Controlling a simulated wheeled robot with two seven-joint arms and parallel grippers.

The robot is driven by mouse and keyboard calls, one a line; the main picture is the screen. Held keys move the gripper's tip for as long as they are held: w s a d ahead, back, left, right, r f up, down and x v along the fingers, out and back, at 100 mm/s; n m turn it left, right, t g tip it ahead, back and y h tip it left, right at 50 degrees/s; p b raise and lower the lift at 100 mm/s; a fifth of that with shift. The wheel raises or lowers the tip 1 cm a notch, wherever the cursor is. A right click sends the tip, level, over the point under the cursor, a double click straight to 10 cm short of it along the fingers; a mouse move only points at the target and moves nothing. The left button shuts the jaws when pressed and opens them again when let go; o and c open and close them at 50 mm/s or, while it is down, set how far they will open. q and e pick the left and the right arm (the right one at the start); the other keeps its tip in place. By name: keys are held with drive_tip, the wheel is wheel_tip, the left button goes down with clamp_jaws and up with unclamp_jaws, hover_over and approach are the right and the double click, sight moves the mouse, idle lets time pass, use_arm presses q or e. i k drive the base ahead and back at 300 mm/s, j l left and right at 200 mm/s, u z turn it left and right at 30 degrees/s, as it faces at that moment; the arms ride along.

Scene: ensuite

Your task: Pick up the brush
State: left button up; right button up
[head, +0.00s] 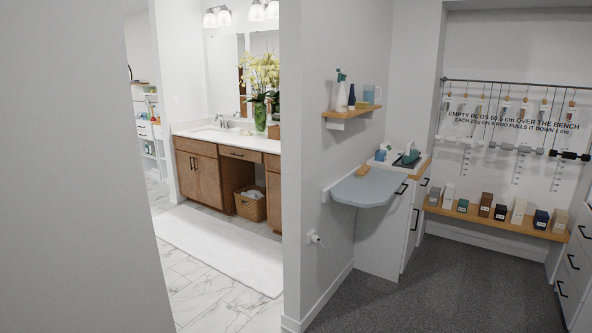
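I cannot make out a brush for certain. A small tan wooden piece (364,171) lies at the back of the blue-grey rounded wall shelf (368,190); it is too small to tell if it is a brush. A dark green item with a black part (405,160) lies on the white cabinet beyond, also unclear. Neither of my grippers shows in the head view.
A wall shelf (350,111) holds bottles and a blue mug. A wooden bench (490,219) with several boxes stands at the right under hanging rods. Grey carpet (440,290) in front is clear. A wall end (300,160) separates the bathroom vanity (205,170) at left.

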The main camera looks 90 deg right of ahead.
sight(364, 170)
drive_tip(key=z, duration=3.25)
drive_tip(key=i+l+z, duration=0.35)
drive_tip(key=i, duration=0.55)
drive_tip(key=i+z, duration=0.4)
drive_tip(key=i, duration=1.3)
drive_tip(key=i+l+u, duration=0.1)
drive_tip(key=i, duration=0.75)
